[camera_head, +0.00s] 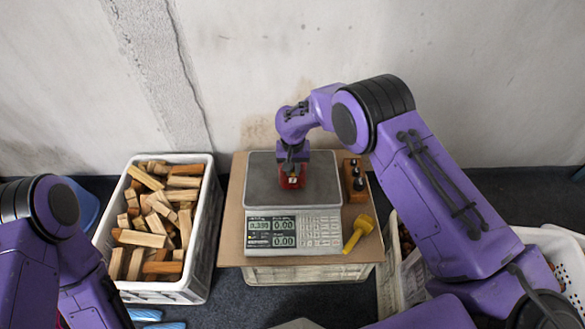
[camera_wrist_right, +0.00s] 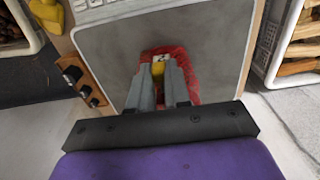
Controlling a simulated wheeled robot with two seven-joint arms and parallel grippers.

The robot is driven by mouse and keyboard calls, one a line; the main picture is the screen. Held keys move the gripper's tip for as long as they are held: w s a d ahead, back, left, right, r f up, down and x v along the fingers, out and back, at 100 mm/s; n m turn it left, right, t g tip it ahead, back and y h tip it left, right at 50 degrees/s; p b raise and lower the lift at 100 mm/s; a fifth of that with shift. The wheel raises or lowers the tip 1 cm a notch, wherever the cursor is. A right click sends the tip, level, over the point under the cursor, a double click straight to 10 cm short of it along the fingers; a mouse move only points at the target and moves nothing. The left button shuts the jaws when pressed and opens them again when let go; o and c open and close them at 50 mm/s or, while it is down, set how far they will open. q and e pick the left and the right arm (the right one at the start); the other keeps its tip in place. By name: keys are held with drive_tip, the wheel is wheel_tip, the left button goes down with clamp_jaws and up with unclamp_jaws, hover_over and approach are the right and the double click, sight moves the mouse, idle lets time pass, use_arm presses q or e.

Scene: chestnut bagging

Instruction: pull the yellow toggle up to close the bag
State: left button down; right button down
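The red bag (camera_head: 291,182) stands on the scale's grey plate (camera_head: 262,180); it also shows in the right wrist view (camera_wrist_right: 184,58). The yellow toggle (camera_wrist_right: 157,70) is at the bag in the wrist view, with a white label patch just beyond it. My right gripper (camera_head: 291,166) reaches down over the bag from above. In the wrist view its two fingers (camera_wrist_right: 158,72) stand close together with the toggle between their tips. The toggle is hidden in the head view. My left arm (camera_head: 45,225) shows at the left edge, but its gripper is out of view.
The scale sits on a board (camera_head: 232,232) over a crate. A wooden block with black-knobbed weights (camera_head: 355,180) and a yellow scoop (camera_head: 359,232) lie to its right. A white crate of wood pieces (camera_head: 206,235) stands left; another crate (camera_head: 390,285) is at right, partly behind my arm.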

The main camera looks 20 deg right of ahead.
sight(293, 170)
wheel_tip(293, 170, up, 5)
drive_tip(key=p, duration=0.4)
drive_tip(key=shift+r, duration=0.1)
drive_tip(key=c, duration=1)
unclamp_jaws()
wheel_tip(293, 170, up, 10)
drive_tip(key=shift+r+p, duration=0.15)
drive_tip(key=shift+p, duration=0.25)
